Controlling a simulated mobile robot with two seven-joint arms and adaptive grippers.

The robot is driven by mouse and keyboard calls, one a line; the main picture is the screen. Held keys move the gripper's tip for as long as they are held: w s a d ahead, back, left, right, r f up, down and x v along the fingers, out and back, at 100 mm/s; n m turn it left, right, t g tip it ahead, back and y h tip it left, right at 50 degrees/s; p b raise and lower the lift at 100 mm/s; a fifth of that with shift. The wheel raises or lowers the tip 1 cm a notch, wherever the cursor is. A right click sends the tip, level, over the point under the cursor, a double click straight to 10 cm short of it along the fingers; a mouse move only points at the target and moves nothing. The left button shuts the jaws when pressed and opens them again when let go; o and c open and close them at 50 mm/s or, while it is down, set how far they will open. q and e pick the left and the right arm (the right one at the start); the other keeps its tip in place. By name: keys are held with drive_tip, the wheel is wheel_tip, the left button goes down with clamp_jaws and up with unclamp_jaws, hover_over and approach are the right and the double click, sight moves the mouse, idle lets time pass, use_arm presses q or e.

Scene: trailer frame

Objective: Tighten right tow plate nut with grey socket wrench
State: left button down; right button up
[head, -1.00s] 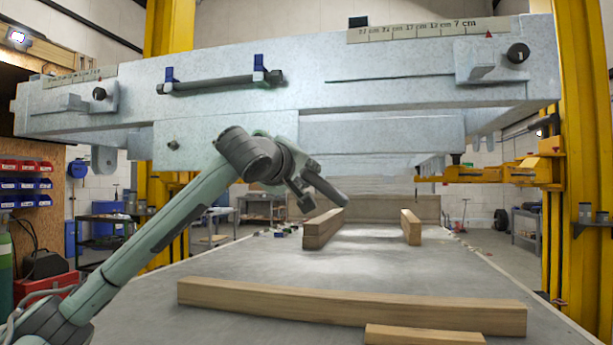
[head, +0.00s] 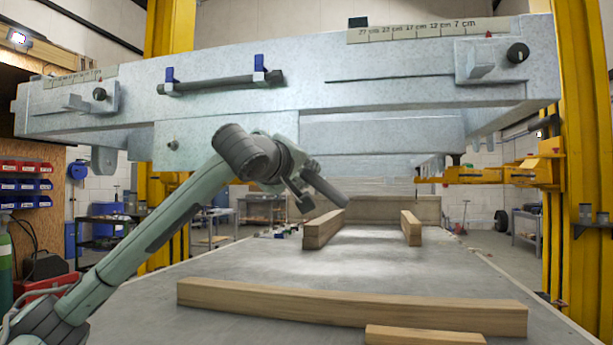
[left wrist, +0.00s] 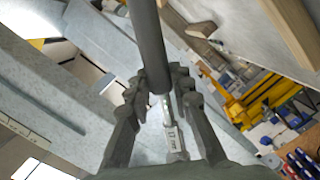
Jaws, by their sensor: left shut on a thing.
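My left gripper (head: 301,188) is in front of the trailer frame's lower middle, below the crossbeam. In the left wrist view its fingers (left wrist: 159,92) are shut around a grey socket wrench (left wrist: 151,45). The dark round handle sticks out beyond the fingers, and a silver part with a small size label sits between them. In the head view the wrench (head: 325,189) slants down to the right. The right tow plate (head: 482,61) is on the beam's upper right, with a dark round nut (head: 518,53) on it, well apart from the wrench. My right gripper is not in view.
A dark bar (head: 220,83) hangs in blue holders on the beam. A centimetre scale (head: 428,30) runs along its top. The left tow plate (head: 85,100) is at the far left. Wooden beams (head: 350,304) lie on the grey platform below. Yellow posts (head: 580,150) flank the frame.

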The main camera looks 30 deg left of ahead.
use_arm(q)
drive_tip(key=shift+s+d+r, duration=0.1)
drive_tip(key=shift+s+d, duration=0.05)
drive_tip(key=shift+s, duration=0.5)
idle(0.3)
drive_tip(key=shift+s+d+b, duration=0.25)
drive_tip(key=shift+s+b, duration=0.05)
drive_tip(key=shift+s, duration=0.65)
drive_tip(key=shift+s+d+b, duration=0.2)
drive_tip(key=shift+s+b, duration=0.1)
drive_tip(key=shift+s, duration=0.65)
drive_tip(key=c, duration=1.9)
unclamp_jaws()
clamp_jaws()
